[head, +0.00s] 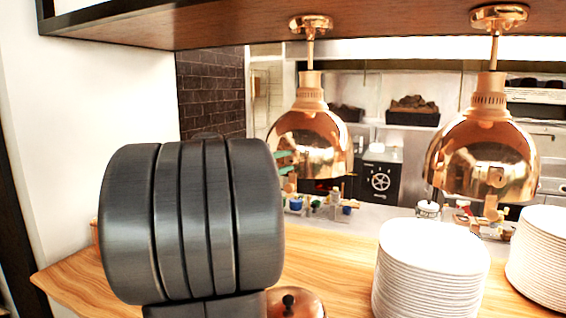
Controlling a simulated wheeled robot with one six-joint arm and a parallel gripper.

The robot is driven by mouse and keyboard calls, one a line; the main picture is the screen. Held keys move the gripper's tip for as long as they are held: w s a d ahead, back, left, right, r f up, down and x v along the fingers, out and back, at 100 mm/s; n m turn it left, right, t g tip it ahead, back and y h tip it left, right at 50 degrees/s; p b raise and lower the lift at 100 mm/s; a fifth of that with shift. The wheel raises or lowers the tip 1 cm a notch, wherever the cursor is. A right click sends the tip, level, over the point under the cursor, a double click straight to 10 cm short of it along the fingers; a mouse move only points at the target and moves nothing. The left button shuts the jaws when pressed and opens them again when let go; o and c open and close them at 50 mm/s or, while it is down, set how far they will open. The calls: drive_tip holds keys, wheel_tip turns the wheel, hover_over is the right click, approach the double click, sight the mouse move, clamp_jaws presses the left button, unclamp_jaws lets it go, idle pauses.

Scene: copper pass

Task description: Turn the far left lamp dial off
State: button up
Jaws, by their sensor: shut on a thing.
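Two copper heat lamps hang from the dark wooden shelf. The left lamp (311,130) hangs near the middle of the head view, and the right lamp (484,145) hangs at the right. I cannot make out a lamp dial for certain. A dark panel with a round white-marked dial (380,182) shows in the kitchen behind, and I cannot tell whether it belongs to the lamps. My own dark grey arm fills the left foreground and hides what is behind it. I cannot make out my gripper or its fingertips.
A wooden counter (75,282) runs across the front. A tall stack of white plates (432,265) stands on it, with another stack (540,255) at the right edge. A copper lid with a dark knob (290,301) is low in front. The wooden shelf (215,24) overhangs above.

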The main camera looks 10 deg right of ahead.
drive_tip(key=o, duration=1)
drive_tip(key=b+v, duration=0.3)
drive_tip(key=v, duration=1)
drive_tip(key=shift+s+a, duration=0.2)
drive_tip(key=shift+a, duration=0.15)
drive_tip(key=shift+d, duration=0.1)
drive_tip(key=p+x, duration=0.3)
drive_tip(key=x, duration=1)
drive_tip(key=shift+w+d, duration=0.25)
drive_tip(key=shift+d, duration=0.05)
